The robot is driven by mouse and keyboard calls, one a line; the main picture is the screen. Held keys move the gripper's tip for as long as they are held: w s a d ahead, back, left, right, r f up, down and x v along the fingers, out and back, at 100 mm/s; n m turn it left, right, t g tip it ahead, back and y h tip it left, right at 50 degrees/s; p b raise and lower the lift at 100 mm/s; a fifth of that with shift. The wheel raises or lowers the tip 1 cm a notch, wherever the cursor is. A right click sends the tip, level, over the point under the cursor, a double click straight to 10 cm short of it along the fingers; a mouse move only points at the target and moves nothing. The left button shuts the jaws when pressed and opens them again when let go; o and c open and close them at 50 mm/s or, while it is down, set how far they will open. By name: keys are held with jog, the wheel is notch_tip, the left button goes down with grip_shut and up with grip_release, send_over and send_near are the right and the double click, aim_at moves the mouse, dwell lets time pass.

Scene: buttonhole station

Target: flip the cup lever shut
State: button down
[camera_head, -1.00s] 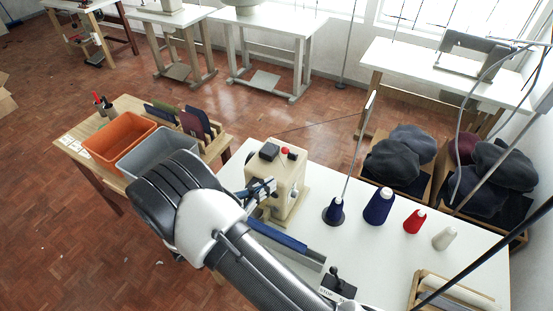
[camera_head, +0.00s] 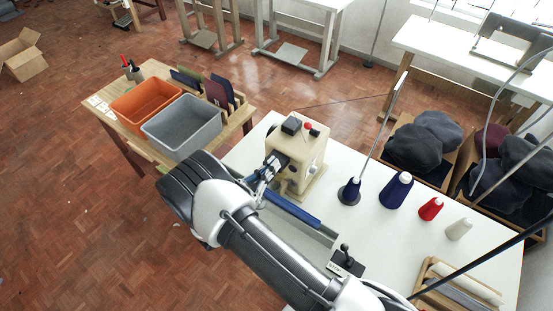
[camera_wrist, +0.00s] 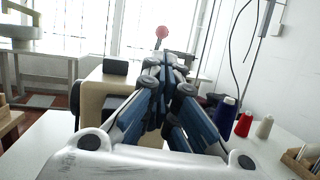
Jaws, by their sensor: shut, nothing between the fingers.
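The cream buttonhole machine (camera_head: 308,157) stands on the white table. A red ball knob (camera_head: 308,126) shows at its top, beside a black block (camera_head: 291,125). In the wrist view the red ball (camera_wrist: 161,31) sits just above and beyond my fingertips, and its stem is partly hidden. I cannot tell for sure that this is the cup lever. My gripper (camera_head: 272,166) is shut and empty at the machine's left front side. In the wrist view the closed fingertips (camera_wrist: 164,65) overlap the machine body (camera_wrist: 100,92); whether they touch it is unclear.
A blue-topped bar (camera_head: 292,209) and a black lever on a plate (camera_head: 345,262) lie in front of the machine. Thread cones stand to its right, including a large blue one (camera_head: 396,190). An orange bin (camera_head: 146,103) and a grey bin (camera_head: 182,126) sit on the side table.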

send_near(312, 129)
jog(key=w+d+r, duration=0.2)
jog(key=r, duration=0.1)
jog(key=shift+w+d+r, duration=0.1)
jog(key=shift+w+d, duration=0.15)
jog(key=shift+w, duration=0.05)
